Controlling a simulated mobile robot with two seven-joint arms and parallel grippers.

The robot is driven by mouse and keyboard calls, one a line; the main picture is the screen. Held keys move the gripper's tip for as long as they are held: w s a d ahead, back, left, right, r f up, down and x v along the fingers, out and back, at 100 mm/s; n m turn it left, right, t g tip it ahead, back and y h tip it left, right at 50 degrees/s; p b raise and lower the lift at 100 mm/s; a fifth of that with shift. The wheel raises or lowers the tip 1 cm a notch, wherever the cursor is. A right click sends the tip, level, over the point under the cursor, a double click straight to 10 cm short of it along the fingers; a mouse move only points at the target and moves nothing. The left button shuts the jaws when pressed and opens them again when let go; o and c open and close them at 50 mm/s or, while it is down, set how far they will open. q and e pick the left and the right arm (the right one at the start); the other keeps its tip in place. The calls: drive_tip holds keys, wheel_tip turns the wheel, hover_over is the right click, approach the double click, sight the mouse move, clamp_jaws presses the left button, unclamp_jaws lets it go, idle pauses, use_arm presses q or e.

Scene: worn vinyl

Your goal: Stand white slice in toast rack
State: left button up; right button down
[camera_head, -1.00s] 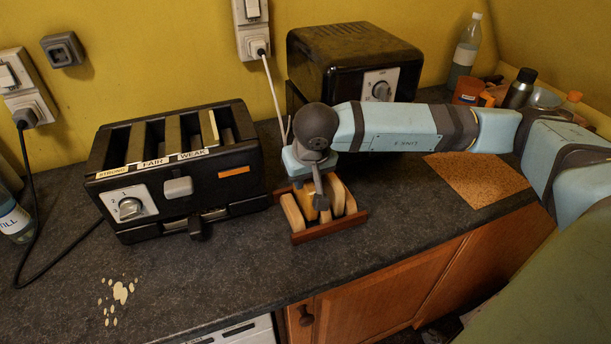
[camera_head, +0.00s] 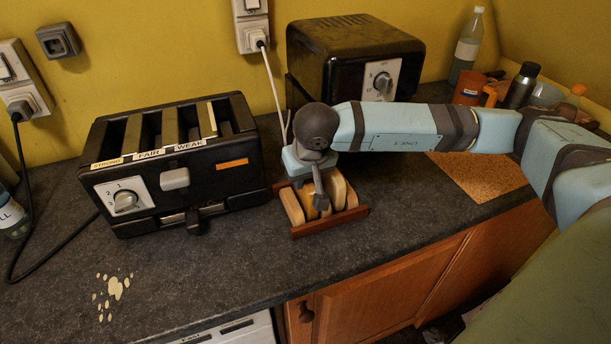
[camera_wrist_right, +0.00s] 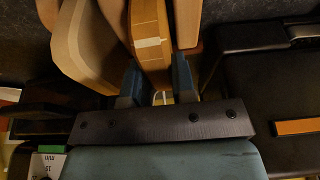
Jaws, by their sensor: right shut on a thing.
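The toast rack (camera_head: 352,216) is a small reddish-brown wooden holder on the dark counter, right of the toaster, with several slices standing in it. My right gripper (camera_head: 320,200) points down over the rack. In the right wrist view its two blue fingers (camera_wrist_right: 157,85) are on either side of a slice (camera_wrist_right: 150,25) with a brown edge and a small pale patch. I take it as the white slice. It stands among the other slices; its lower edge is hidden. A paler slice (camera_wrist_right: 82,45) is beside it. My left gripper is not in view.
A black toaster (camera_head: 215,178) with several slots stands close left of the rack. A dark oven-like box (camera_head: 335,60) is behind, with a white cable beside it. A cork mat (camera_head: 480,175), bottles and jars are to the right.

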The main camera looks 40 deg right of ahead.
idle(0.3)
drive_tip(key=c, duration=0.6)
unclamp_jaws()
drive_tip(key=shift+r, duration=0.2)
drive_tip(key=shift+r, duration=0.1)
drive_tip(key=shift+p+v, duration=0.5)
drive_tip(key=shift+v, duration=0.5)
drive_tip(key=shift+v, duration=0.8)
drive_tip(key=shift+s+a+r+p, duration=0.1)
drive_tip(key=shift+p, duration=0.2)
